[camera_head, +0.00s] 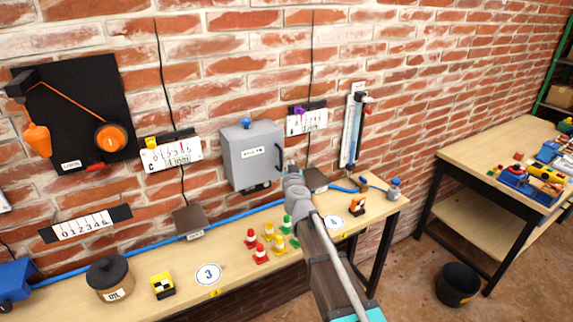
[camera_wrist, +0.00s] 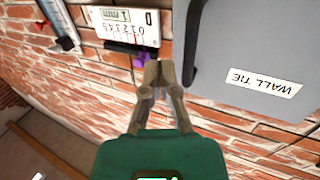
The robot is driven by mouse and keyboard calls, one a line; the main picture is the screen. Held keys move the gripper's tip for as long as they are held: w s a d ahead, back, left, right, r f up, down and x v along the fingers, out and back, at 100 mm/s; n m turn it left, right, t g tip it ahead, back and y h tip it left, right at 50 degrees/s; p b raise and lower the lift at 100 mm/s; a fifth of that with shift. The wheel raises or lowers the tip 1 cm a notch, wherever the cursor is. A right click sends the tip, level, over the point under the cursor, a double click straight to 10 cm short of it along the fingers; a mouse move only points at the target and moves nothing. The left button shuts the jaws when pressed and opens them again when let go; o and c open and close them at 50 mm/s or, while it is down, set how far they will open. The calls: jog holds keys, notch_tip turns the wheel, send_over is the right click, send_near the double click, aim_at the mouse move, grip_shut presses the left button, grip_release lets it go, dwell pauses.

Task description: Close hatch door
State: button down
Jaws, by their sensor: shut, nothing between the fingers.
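The grey hatch box (camera_head: 250,150) hangs on the brick wall, with a white label and a dark handle (camera_head: 280,157) on the right of its door. I cannot tell whether the door is fully flush. In the wrist view the picture is upside down; the grey door (camera_wrist: 235,45) with its "WALL TIE" label fills the right side, and the dark handle (camera_wrist: 190,45) runs along its edge. My gripper (camera_wrist: 158,70) is shut and empty, its fingertips close beside the handle. In the head view my gripper (camera_head: 292,170) is at the box's lower right, partly hidden by my arm.
A white gauge panel (camera_head: 307,120) with a purple piece hangs right of the box. The bench (camera_head: 140,305) below carries red, yellow and green cones, a jar (camera_head: 109,278) and a blue hose. A second table (camera_head: 490,150) and a black bucket (camera_head: 458,284) stand right.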

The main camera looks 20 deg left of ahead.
jog(key=s+d, duration=0.5)
jog(key=d, duration=0.5)
jog(key=shift+s+d, duration=0.3)
jog(key=shift+d, duration=0.05)
jog(key=shift+d+r, duration=0.1)
jog(key=shift+r, duration=0.05)
jog(key=s+d+f+m+g+h, duration=0.1)
jog(key=s+d+f+g, duration=0.4)
jog(key=d, duration=0.7)
jog(key=s+d+f+m+g+h, duration=0.2)
jog(key=s+d+f+g+h, duration=0.2)
jog(key=d, duration=0.9)
jog(key=s+d+f+m+g+h, duration=0.2)
jog(key=s+d+f+g, duration=0.4)
jog(key=d, duration=0.7)
notch_tip(320, 180, down, 4)
jog(key=s+h, duration=0.1)
jog(key=s, duration=0.1)
jog(key=shift+s+r+g, duration=0.25)
jog(key=shift+s+g, duration=0.05)
jog(key=shift+g, duration=0.1)
jog(key=shift+a, duration=0.1)
